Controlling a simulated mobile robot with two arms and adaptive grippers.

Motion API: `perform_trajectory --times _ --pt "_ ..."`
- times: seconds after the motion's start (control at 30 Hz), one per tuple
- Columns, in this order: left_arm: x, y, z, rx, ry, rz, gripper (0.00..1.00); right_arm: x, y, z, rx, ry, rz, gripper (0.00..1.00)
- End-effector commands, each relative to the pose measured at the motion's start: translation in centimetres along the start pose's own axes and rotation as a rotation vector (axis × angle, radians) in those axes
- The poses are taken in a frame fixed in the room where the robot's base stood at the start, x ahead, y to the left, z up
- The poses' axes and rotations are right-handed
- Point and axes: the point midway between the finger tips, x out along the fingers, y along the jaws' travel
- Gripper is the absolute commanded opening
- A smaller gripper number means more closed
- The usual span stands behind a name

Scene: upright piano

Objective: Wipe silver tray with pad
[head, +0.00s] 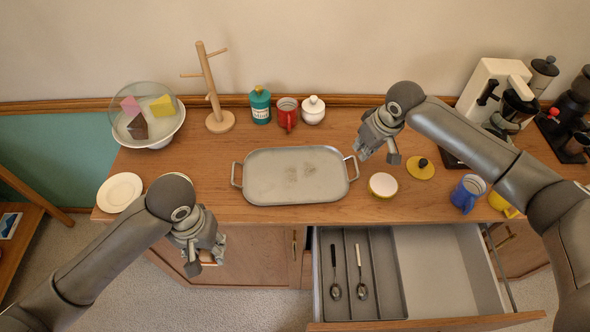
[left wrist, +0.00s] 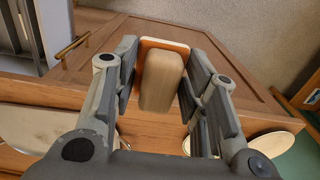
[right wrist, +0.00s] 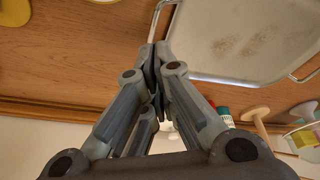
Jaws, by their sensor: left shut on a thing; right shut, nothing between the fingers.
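The silver tray (head: 265,187) lies flat on the wooden counter, with a handle at each end and brownish smudges near its middle. It also shows in the right wrist view (right wrist: 205,40). My left gripper (head: 207,260) is shut on the pad, in front of the counter's edge, left of and nearer than the tray. In the left wrist view the pad (left wrist: 163,82) has a tan grip block and an orange-and-white layer, and sits between the fingers. In the head view the pad is mostly hidden. My right gripper (head: 379,158) is shut and empty, just right of the tray.
An open drawer (head: 440,270) with spoons juts out in front. A small yellow-rimmed bowl (head: 383,186) and a yellow lid (head: 421,168) lie near my right gripper. A plate (head: 120,192) is left.

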Motion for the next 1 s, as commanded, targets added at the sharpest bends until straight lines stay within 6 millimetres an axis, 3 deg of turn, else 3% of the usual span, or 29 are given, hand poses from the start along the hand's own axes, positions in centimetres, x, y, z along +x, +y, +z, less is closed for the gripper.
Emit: perform_trajectory --times 0.43,0.8,1.0 --pt "-0.1 0.0 0.0 0.000 0.000 0.000 0.18 -1.1 0.1 -0.1 0.000 0.001 0.000 0.00" --pt "-0.1 0.0 0.0 0.000 0.000 0.000 0.18 -8.5 0.0 -0.1 -0.002 0.002 0.001 0.00" --pt "-0.1 0.0 0.0 0.000 0.000 0.000 0.18 -11.3 0.0 -0.1 0.000 0.001 0.001 0.00"
